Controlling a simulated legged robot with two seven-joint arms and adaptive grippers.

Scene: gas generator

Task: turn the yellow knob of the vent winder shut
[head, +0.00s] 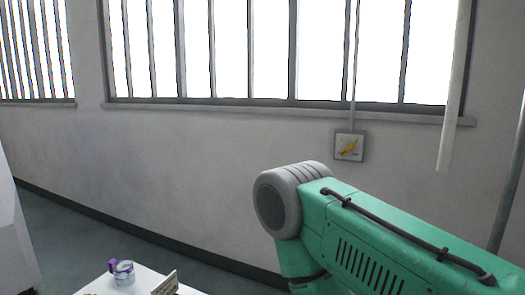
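The vent winder is a small square grey plate (339,155) on the wall, just below the window sill and right of the middle in the head view. Its yellow knob (349,147) sits on the plate's face and looks tilted, with its upper end to the right. A thin rod or cord (352,70) runs from the plate up in front of the window. Neither gripper is in view. A green link of my arm with a grey round joint fills the lower right, below the winder in the picture. Nothing touches the knob.
A white table top (145,284) shows at the bottom, with a glass jar with purple parts (123,274) and a small card (165,284). Barred windows (270,50) line the wall. A white pipe (452,95) hangs right of the winder. Dark floor (60,240) is clear at left.

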